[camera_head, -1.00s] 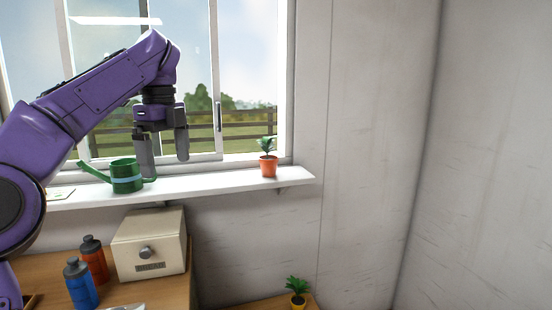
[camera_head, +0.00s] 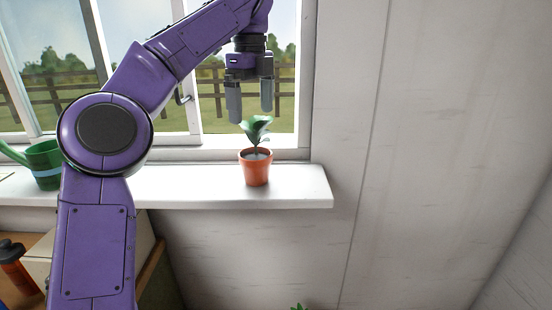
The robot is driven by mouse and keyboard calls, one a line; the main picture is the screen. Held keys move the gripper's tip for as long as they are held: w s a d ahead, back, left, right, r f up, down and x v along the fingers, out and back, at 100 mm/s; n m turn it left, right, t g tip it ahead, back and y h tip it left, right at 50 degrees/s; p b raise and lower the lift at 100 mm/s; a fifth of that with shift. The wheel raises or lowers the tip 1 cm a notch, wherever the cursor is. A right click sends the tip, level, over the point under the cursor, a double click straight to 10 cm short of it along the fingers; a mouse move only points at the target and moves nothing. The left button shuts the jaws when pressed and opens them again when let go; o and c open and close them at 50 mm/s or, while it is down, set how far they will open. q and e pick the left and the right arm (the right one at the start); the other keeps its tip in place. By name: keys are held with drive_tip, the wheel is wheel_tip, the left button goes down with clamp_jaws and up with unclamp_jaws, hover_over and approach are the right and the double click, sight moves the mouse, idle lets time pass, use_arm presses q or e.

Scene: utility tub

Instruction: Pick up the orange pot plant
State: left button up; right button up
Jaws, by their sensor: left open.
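The orange pot plant (camera_head: 256,168) stands upright on the white windowsill (camera_head: 205,187), near its right end. It is a small orange pot with green leaves and dark soil. My left gripper (camera_head: 251,112) is open and points down, with its two dark fingers just above the plant's leaves. The fingers hold nothing, and the pot is below them. I cannot tell from this view whether the gripper is level in depth with the plant. My right gripper is not in view.
A green watering can (camera_head: 45,165) stands on the sill at the left, partly behind my arm. A bottle (camera_head: 14,265) and a cream box (camera_head: 37,262) are below. The window frame is behind the plant. The sill right of the pot is clear.

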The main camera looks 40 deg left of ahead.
use_arm(q)
drive_tip(key=b, duration=0.3)
hover_over(251, 153)
drive_tip(key=f, duration=0.5)
drive_tip(key=shift+s+a+f, duration=0.15)
drive_tip(key=shift+s+a, duration=0.15)
drive_tip(key=shift+s, duration=0.1)
drive_tip(key=f, duration=0.1)
drive_tip(key=w+f+b, duration=0.1)
drive_tip(key=f, duration=0.2)
drive_tip(key=shift+w+d+f, duration=0.1)
drive_tip(key=shift+w+d, duration=0.15)
drive_tip(key=shift+w, duration=0.1)
drive_tip(key=shift+s+r, duration=0.2)
drive_tip(key=shift+s, duration=0.25)
drive_tip(key=shift+c, duration=0.3)
drive_tip(key=shift+w, duration=0.1)
drive_tip(key=c, duration=1.1)
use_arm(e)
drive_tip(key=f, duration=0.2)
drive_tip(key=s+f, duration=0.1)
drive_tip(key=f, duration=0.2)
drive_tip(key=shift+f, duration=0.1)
